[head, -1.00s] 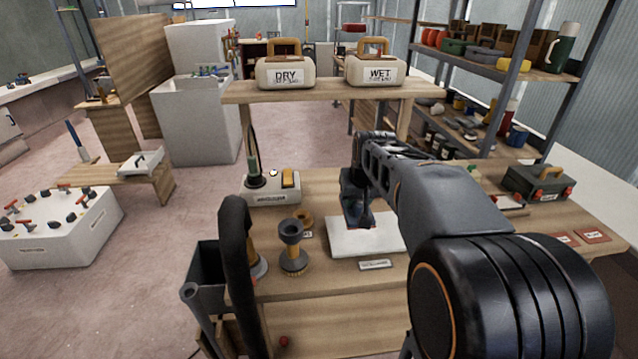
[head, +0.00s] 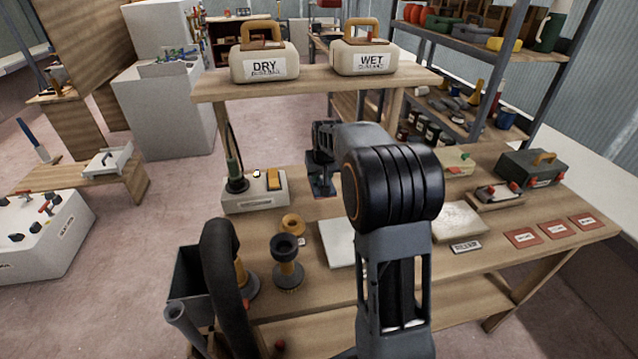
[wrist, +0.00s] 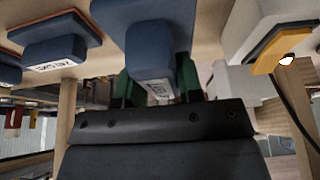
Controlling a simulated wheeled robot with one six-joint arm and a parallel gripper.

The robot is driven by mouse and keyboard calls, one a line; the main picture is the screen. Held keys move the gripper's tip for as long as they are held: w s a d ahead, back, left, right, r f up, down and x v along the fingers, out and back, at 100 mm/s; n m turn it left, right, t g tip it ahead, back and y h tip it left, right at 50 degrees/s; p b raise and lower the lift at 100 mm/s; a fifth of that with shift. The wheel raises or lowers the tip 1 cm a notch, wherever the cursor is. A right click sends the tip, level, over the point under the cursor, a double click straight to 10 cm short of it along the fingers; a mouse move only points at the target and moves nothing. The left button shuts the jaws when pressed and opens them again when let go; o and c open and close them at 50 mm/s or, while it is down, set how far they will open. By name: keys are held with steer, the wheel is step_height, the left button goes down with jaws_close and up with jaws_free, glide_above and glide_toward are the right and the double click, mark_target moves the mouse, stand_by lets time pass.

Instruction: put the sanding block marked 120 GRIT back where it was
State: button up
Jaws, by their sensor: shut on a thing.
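My gripper (wrist: 160,90) is shut on a blue sanding block (wrist: 152,45), with a green finger on either side of it. The wrist view seems upside down. The block's white label is blurred, and I cannot read its grit. In the head view my gripper (head: 322,180) is at the rear of the bench, right of the switch box, and the block (head: 322,189) is mostly hidden by the arm. I cannot tell whether the block touches the bench. A second labelled blue block (wrist: 55,50) with a reddish base stands apart at left in the wrist view.
The switch box (head: 255,195) has an orange switch. The raised shelf (head: 305,80) bears the DRY case (head: 263,65) and WET case (head: 363,60). A white slab (head: 338,245), a dark-topped brush (head: 287,262) and a black hose (head: 222,280) are nearer. Red cards (head: 555,230) lie at right.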

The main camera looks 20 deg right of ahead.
steer(key=shift+w+d+f, duration=0.15)
steer(key=shift+w+f, duration=0.9)
steer(key=shift+f, duration=0.2)
steer(key=shift+w+f, duration=0.15)
steer(key=shift+f, duration=1.5)
steer(key=shift+f, duration=0.2)
steer(key=o, duration=0.9)
steer(key=shift+o, duration=0.2)
steer(key=shift+r, duration=0.1)
steer(key=shift+r, duration=0.3)
steer(key=v, duration=1.1)
steer(key=shift+s+r, duration=0.25)
